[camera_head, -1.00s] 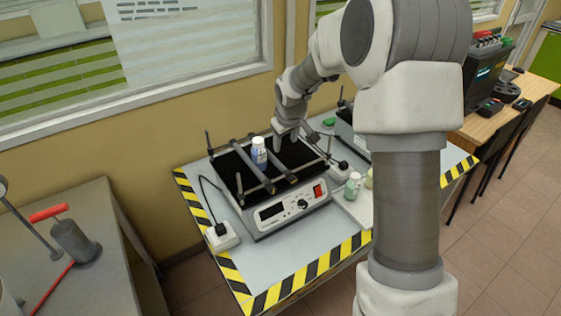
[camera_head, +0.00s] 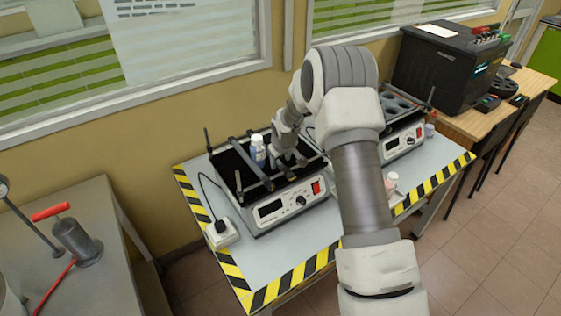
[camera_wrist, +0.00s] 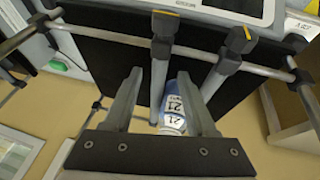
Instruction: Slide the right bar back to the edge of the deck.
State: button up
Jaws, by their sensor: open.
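The shaker (camera_head: 283,208) has a black deck crossed by two grey bars. The right bar's front end (camera_head: 290,175) shows in the head view; in the wrist view this bar (camera_wrist: 160,48) has a yellow-marked end clamp. The left bar (camera_head: 264,180) appears on the right in the wrist view (camera_wrist: 229,62). A blue-and-white bottle (camera_head: 258,152) stands between the bars; its label reads 21 in the wrist view (camera_wrist: 173,105). My gripper (camera_wrist: 160,75) is open over the deck, with the right bar appearing between its fingers. Contact cannot be told.
A second shaker (camera_head: 401,140) with a round-holed rack stands at the right. Upright posts (camera_head: 208,142) rise at the deck's corners. A white plug socket (camera_head: 222,234) is left of the shaker. The table's striped front edge (camera_head: 290,280) is clear.

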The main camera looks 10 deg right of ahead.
jog(key=shift+x, duration=1.1)
grip_shut()
dwell(0.8)
